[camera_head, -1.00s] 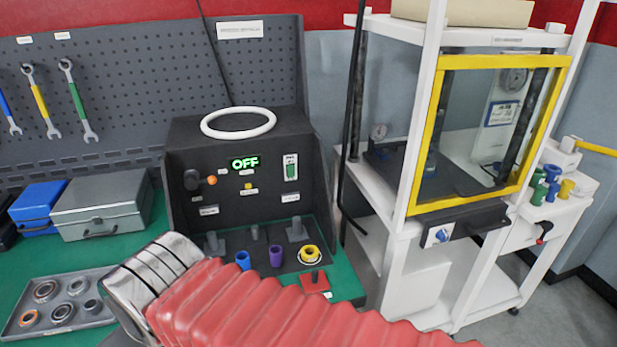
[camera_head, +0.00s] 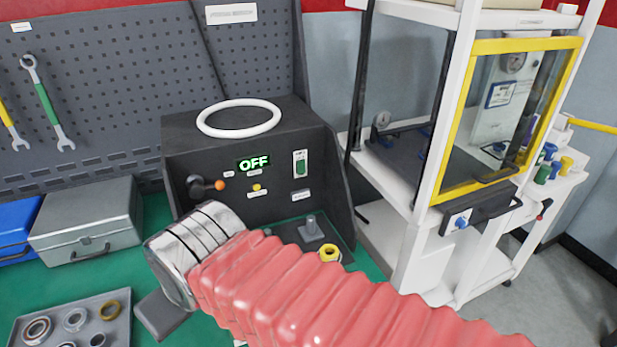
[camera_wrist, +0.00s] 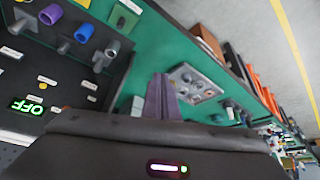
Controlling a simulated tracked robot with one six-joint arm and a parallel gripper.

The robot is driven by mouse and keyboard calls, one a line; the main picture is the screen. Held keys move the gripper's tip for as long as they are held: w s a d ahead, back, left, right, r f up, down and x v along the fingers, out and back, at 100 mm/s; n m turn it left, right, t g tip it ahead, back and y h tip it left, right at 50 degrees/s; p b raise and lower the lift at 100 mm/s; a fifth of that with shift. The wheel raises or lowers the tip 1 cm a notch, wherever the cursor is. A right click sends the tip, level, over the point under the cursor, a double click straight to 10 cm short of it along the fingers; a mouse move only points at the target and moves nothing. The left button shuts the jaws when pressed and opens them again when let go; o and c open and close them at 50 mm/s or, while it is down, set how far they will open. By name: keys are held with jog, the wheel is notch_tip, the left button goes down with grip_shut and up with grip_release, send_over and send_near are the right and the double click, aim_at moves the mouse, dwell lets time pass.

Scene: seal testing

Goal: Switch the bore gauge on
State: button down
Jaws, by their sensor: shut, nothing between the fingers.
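A dark console (camera_head: 185,140) stands on the green bench, its lit display (camera_head: 254,163) reading OFF. I take it as the bore gauge, but cannot read its name. Its face has a green rocker switch (camera_head: 300,164) in a white frame, a yellow button (camera_head: 257,187) and a dark knob with an orange tip (camera_head: 207,184). The OFF display (camera_wrist: 25,104) also shows in the wrist view, at left. My gripper (camera_wrist: 161,92) is shut and empty, over the green bench and apart from the console.
A white ring (camera_head: 240,118) lies on the console. A yellow ring part (camera_head: 329,253) and grey post (camera_head: 311,230) stand in front. A tray of rings (camera_head: 115,326) and a grey case (camera_head: 85,222) are left. A yellow-framed cabinet (camera_head: 437,150) stands right.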

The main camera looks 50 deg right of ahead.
jog(key=w+d+f+n+t+h, duration=0.15)
jog(key=w+d, duration=0.25)
jog(key=d, duration=0.5)
jog(key=w+d+n+t+h, duration=0.1)
jog(key=w+d+h, duration=0.2)
jog(key=d, duration=0.6)
jog(key=w+d+f+n+t+h, duration=0.15)
jog(key=w+d, duration=0.25)
jog(key=d, duration=0.4)
jog(key=s+d+f+n+t+h, duration=0.1)
jog(key=s+d+n, duration=0.3)
jog(key=d, duration=0.4)
jog(key=s+d+f+n+t+h, duration=0.1)
jog(key=s+d+f+n+t, duration=0.2)
jog(key=d, duration=0.5)
jog(key=shift+s+d+f+n+t, duration=0.2)
jog(key=shift+s+d+n+t, duration=0.25)
jog(key=shift+s, duration=0.8)
jog(key=shift+w, duration=0.15)
